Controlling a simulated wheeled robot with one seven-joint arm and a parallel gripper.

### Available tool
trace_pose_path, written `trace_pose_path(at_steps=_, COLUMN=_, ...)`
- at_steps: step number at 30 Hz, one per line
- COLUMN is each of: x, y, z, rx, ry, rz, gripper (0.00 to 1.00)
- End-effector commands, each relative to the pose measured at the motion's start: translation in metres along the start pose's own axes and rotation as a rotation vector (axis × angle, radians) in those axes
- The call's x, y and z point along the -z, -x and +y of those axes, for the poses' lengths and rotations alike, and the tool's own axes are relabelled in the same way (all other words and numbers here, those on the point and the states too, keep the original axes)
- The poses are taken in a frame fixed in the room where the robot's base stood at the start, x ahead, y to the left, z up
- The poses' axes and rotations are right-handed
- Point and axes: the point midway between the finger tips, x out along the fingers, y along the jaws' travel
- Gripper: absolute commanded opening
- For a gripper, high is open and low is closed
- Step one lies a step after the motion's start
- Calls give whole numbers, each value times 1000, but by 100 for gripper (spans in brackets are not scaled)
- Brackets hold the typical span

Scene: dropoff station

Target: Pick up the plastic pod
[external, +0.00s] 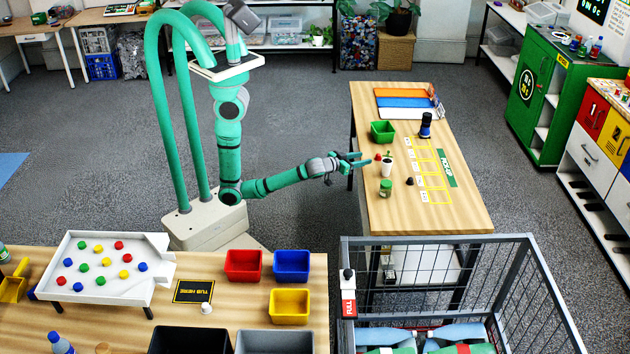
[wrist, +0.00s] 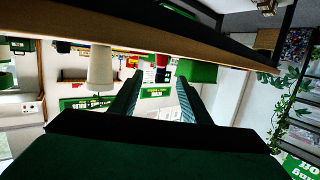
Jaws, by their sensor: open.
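My gripper (external: 358,160) is open and empty at the left edge of the pickup table (external: 390,215), its fingers pointing right. A small red item (external: 378,157) sits just beyond the fingertips. I cannot tell for sure which one is the plastic pod. In the upside-down wrist view, my gripper (wrist: 158,95) has its fingers apart; a red item (wrist: 163,59) shows between them and the white cup (wrist: 100,68) beside them.
A green bin (external: 383,132) stands just behind the gripper's reach line, with a dark bottle (external: 425,125) farther right. Orange, blue and white trays (external: 405,103) lie at the far end. Yellow outlined squares (external: 432,181) mark the table's right part. A wire cart (external: 450,270) adjoins the near end.

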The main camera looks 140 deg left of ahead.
Motion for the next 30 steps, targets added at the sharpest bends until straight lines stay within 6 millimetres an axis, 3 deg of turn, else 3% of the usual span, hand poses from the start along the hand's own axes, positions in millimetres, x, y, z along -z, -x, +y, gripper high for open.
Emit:
trace_pose_path(at_steps=3, x=0, y=-18, z=-1, rx=2, ry=0, rz=1, gripper=43)
trace_pose_path(at_steps=11, x=0, y=-35, z=0, rx=-1, ry=0, rz=1, gripper=43)
trace_pose_path(at_steps=21, x=-2, y=-78, z=-2, rx=-2, ry=0, rz=0, gripper=43)
trace_pose_path(at_steps=30, x=-2, y=-83, z=-2, rx=-3, ry=-1, rz=0, gripper=43)
